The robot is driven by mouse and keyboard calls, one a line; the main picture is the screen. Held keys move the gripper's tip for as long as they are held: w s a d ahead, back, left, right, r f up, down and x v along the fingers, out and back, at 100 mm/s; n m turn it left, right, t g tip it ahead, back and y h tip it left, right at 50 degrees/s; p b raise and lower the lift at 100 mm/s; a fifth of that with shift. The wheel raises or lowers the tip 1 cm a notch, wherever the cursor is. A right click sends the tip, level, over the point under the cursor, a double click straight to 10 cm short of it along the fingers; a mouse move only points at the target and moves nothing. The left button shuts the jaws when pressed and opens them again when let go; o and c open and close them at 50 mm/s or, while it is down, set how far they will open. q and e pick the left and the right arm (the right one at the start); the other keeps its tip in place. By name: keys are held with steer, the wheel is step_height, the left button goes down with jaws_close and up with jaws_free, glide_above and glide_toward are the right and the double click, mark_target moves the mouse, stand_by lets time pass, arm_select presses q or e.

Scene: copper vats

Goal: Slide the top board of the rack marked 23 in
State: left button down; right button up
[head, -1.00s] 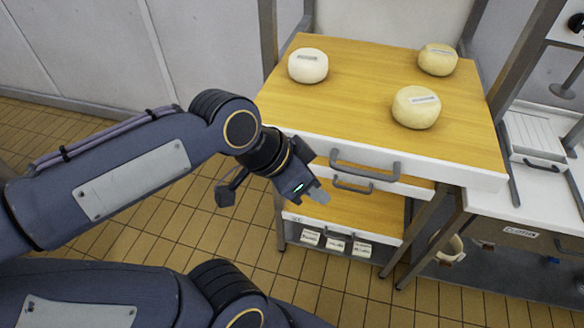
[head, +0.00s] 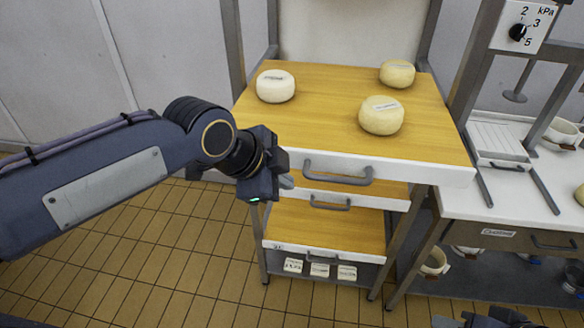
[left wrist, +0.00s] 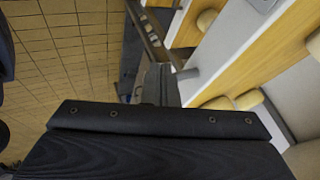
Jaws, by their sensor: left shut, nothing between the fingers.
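The top board (head: 300,120) is a wooden shelf with a white front and a grey bar handle (head: 338,175). It sticks out toward me beyond the rack posts and carries three pale cheese wheels (head: 381,115). A number 23 is not readable on the rack (head: 233,45). My left gripper (head: 287,182) is shut and empty, near the left end of the board's white front, left of the handle. Its closed fingers also show in the left wrist view (left wrist: 163,85), with the boards to their right. Part of my right gripper (head: 490,318) shows at the bottom edge; its fingers are unclear.
Lower boards (head: 320,225) with their own handles sit below the top board. Small white labelled items (head: 320,269) are at the rack's bottom. A white bench (head: 510,190) with a press stands close on the right. The tiled floor (head: 150,250) at left is open.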

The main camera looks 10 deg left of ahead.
arm_select(q)
steer(key=w+f+p, duration=0.1)
steer(key=w+f, duration=0.1)
steer(key=w, duration=0.3)
steer(key=shift+w+d+f, duration=0.2)
steer(key=shift+w+d, duration=0.05)
steer(key=shift+d, duration=0.2)
arm_select(e)
steer(key=shift+r, duration=0.8)
